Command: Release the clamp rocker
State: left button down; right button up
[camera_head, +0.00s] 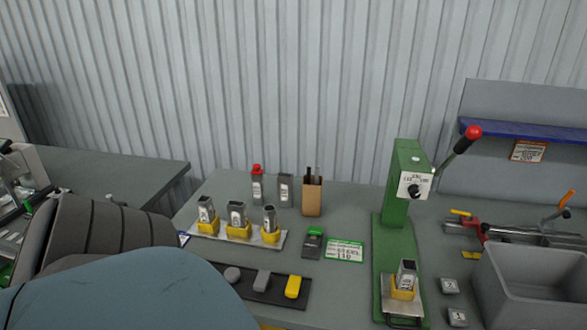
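A small dark switch-like block with a green far end (313,241) sits on the grey table, left of a green-edged label card (344,250). It looks like the clamp rocker, but which end is pressed is too small to tell. A green lever press (403,180) stands to its right, with a red-knobbed lever (461,146) raised. A grey part in a yellow holder (404,282) stands upright on the press base. Neither gripper is in view. A large blue-grey and dark ribbed shape, apparently my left arm, covers the lower left.
Several grey parts stand in yellow holders on a plate (212,233). A dark tray (260,291) holds grey and yellow pieces. A red-capped bottle (257,184) and a cardboard box (312,195) stand behind. A grey bin (530,285) and a toggle clamp fixture (500,232) are at right.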

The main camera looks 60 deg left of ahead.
aim_at(311, 243)
jog(key=k+j, duration=0.15)
jog(key=j, duration=0.25)
jog(key=k+j, duration=0.15)
jog(key=j, duration=0.25)
jog(key=k+j, duration=0.15)
jog(key=j, duration=0.25)
jog(key=k+j, duration=0.15)
jog(key=j, duration=0.3)
